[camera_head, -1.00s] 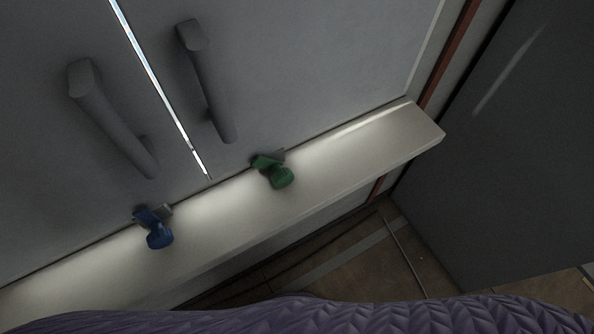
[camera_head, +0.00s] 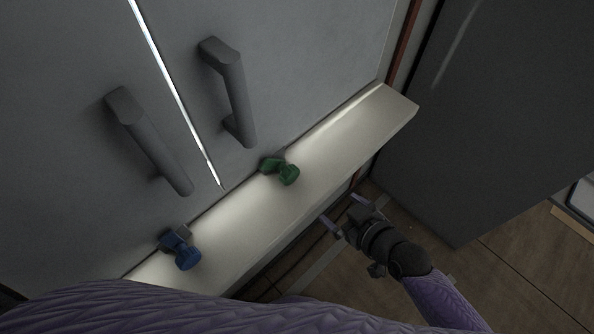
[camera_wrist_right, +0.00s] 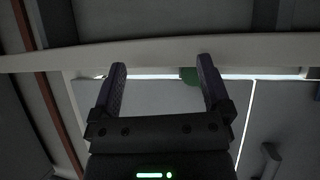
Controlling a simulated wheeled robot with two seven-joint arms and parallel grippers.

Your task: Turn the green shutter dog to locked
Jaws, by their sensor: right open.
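The green shutter dog (camera_head: 282,170) sits on the pale ledge, at the foot of the right shutter panel in the head view. Its round knob points toward the ledge's front edge. In the right wrist view the green dog (camera_wrist_right: 189,76) shows partly, beside the right-hand finger and cut off by the ledge. My right gripper (camera_head: 343,214) is open and empty, below and to the right of the green dog, off the ledge's front edge. The same gripper shows with its fingers apart in the right wrist view (camera_wrist_right: 160,80). My left gripper is not in view.
The pale ledge (camera_head: 345,135) runs across below the two grey panels. A blue dog (camera_head: 182,250) sits on it to the left. Two grey handles (camera_head: 232,92) (camera_head: 150,140) stand out from the panels. A dark grey wall panel (camera_head: 480,120) is at right, with open floor below.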

